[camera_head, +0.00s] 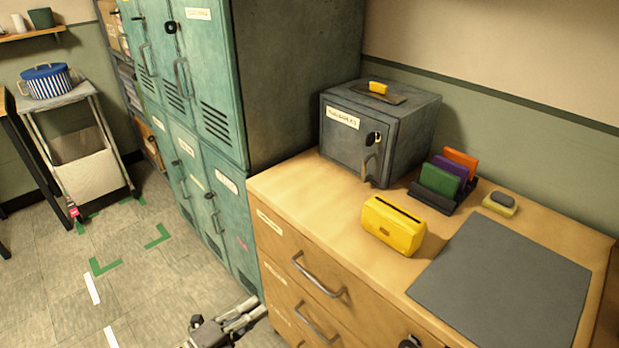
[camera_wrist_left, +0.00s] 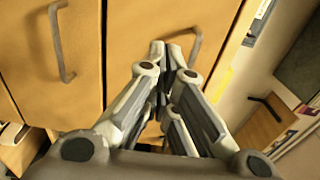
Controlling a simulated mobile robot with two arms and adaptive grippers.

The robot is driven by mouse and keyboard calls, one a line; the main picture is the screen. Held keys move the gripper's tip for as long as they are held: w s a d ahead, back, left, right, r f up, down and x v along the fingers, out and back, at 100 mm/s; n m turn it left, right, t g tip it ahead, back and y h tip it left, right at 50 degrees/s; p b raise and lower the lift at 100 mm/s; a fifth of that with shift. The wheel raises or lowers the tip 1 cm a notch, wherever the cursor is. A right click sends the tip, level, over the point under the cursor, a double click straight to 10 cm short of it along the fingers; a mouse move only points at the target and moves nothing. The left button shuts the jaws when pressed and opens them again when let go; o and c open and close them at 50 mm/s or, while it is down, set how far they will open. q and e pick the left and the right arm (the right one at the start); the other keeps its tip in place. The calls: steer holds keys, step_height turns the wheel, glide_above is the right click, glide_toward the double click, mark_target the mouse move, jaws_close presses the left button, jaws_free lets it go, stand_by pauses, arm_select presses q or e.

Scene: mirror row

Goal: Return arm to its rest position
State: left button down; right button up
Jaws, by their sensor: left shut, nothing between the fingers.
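My left gripper (camera_head: 244,312) shows at the bottom of the head view, low in front of the wooden drawer cabinet (camera_head: 290,228). Its fingers are together with nothing between them. In the left wrist view the gripper (camera_wrist_left: 174,50) points at wooden fronts with metal handles (camera_wrist_left: 62,42). One handle appears just behind the fingertips; I cannot tell whether they touch. My right gripper is in neither view.
On the cabinet top are a grey metal box (camera_head: 340,150), a yellow box (camera_head: 393,228), a rack with coloured cards (camera_head: 432,198), a sponge (camera_head: 500,208) and a dark mat (camera_head: 505,285). Green lockers (camera_head: 215,125) stand left of the cabinet.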

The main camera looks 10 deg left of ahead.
arm_select(q)
steer(key=s+a+f+n+g+y+p, duration=0.1)
steer(key=s+a+f+n+y, duration=0.15)
steer(key=f+n, duration=0.4)
steer(key=s+a+f+n+g+y, duration=0.2)
steer(key=s+f+n+y, duration=0.15)
steer(key=f, duration=0.55)
steer(key=s+a+f+n+g+y+p, duration=0.1)
steer(key=s+a+f+n+y, duration=0.2)
steer(key=f, duration=0.5)
steer(key=s+d+f+n+g, duration=0.1)
steer(key=s+f+n+g, duration=0.2)
steer(key=s, duration=0.7)
steer(key=s+d+f+n+g+y+p, duration=0.1)
steer(key=s+d+f+n+g, duration=0.1)
steer(key=s+f, duration=0.5)
steer(key=s+d+f+n+g, duration=0.1)
steer(key=s+f+n+g, duration=0.3)
steer(key=s, duration=0.9)
steer(key=shift+d+f+n+g+y, duration=0.3)
steer(key=shift+d+f+n, duration=0.1)
steer(key=shift+f, duration=0.2)
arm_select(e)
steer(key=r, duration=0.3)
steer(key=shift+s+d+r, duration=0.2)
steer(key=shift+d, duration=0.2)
